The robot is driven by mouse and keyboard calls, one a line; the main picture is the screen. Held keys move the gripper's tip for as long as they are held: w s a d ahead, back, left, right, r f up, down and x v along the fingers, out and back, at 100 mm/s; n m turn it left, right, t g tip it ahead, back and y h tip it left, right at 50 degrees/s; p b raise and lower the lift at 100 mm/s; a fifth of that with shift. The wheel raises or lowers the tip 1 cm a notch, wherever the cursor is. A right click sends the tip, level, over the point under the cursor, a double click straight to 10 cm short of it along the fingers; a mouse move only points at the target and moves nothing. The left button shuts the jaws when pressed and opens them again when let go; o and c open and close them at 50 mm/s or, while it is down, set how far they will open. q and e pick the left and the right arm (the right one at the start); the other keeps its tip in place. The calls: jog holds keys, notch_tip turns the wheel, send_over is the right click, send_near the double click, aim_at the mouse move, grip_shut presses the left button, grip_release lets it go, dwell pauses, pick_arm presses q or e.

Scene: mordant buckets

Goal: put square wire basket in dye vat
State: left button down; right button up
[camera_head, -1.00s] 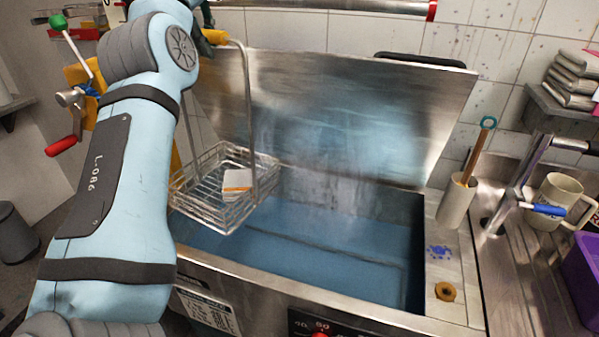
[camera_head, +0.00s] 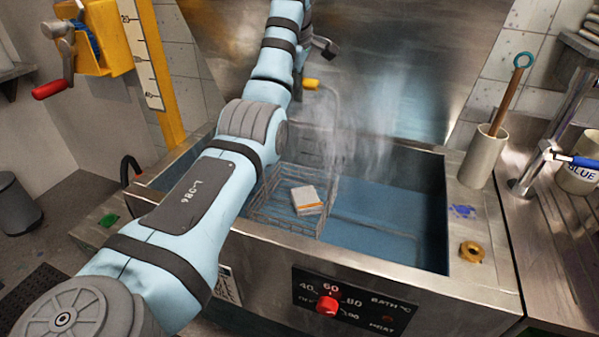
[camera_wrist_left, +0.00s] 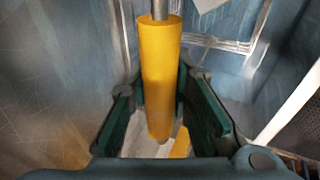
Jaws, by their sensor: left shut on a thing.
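The square wire basket (camera_head: 262,207) hangs inside the dye vat (camera_head: 405,300), in its left half, below the rim. A white and orange block (camera_head: 307,200) lies in it. Blue dye (camera_head: 385,215) surrounds the basket's lower part; whether it rests on the bottom I cannot tell. My left gripper (camera_head: 307,82) is above the vat, mostly hidden by its own arm. In the left wrist view its fingers (camera_wrist_left: 160,95) are shut around the basket's yellow handle grip (camera_wrist_left: 163,70). My right gripper is not in view.
The vat's raised steel lid (camera_head: 405,70) stands behind, with steam before it. On the right ledge are a beige holder (camera_head: 484,157) with a stick and a brass ring (camera_head: 472,251). A mug (camera_head: 577,178) stands farther right. The vat's right half is clear.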

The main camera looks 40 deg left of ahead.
pick_arm(q)
notch_tip(320, 180, down, 17)
jog(key=b, duration=0.4)
jog(key=c, duration=1.9)
grip_release()
jog(key=shift+a, duration=0.1)
jog(key=o, duration=0.5)
jog(key=shift+s+r, duration=0.1)
jog(key=shift+c, duration=0.2)
